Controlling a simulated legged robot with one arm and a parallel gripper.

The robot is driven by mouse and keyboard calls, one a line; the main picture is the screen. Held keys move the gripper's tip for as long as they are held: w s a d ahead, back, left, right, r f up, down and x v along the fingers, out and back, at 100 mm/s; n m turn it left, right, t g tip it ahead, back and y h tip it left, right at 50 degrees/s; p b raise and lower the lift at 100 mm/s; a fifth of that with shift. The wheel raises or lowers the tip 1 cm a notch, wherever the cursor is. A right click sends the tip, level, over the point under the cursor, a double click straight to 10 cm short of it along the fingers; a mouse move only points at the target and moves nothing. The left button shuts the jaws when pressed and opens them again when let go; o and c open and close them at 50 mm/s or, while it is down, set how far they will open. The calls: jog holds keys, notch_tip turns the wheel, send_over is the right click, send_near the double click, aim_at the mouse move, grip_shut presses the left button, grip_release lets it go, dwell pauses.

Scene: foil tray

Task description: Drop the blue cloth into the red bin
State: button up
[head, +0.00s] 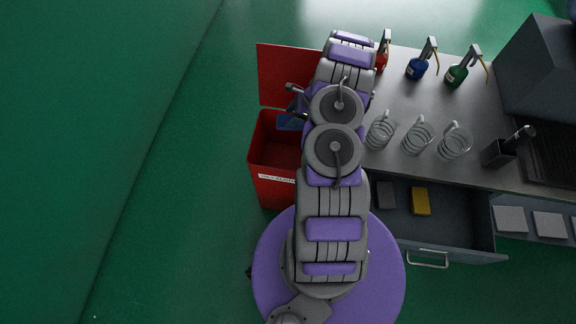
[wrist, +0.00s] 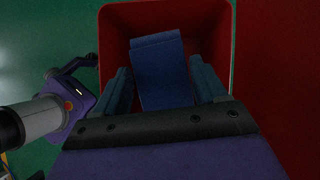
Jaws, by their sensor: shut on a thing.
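The blue cloth (wrist: 160,72) is between the two fingers of my gripper (wrist: 161,80) in the wrist view, and my gripper is shut on it. The red bin (wrist: 118,14) shows behind the cloth, its walls around it, so the cloth is over or in the bin's opening; the exact depth cannot be told. In the head view the red bin (head: 272,190) stands open left of my arm. A small part of the blue cloth (head: 288,122) shows at its opening. My arm hides the bin's right side and most of the gripper there.
The bin's red lid (head: 284,75) stands open at the back. An open drawer (head: 455,222) holds a yellow sponge (head: 420,201). Green floor lies clear on the left.

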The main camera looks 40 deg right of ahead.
jog(key=shift+a+f+b, duration=0.15)
jog(key=shift+f+b, duration=1.5)
jog(key=shift+f, duration=1.3)
jog(key=o, duration=1.4)
jog(key=shift+r, duration=0.15)
jog(key=p+v, duration=0.3)
jog(key=v, duration=1.4)
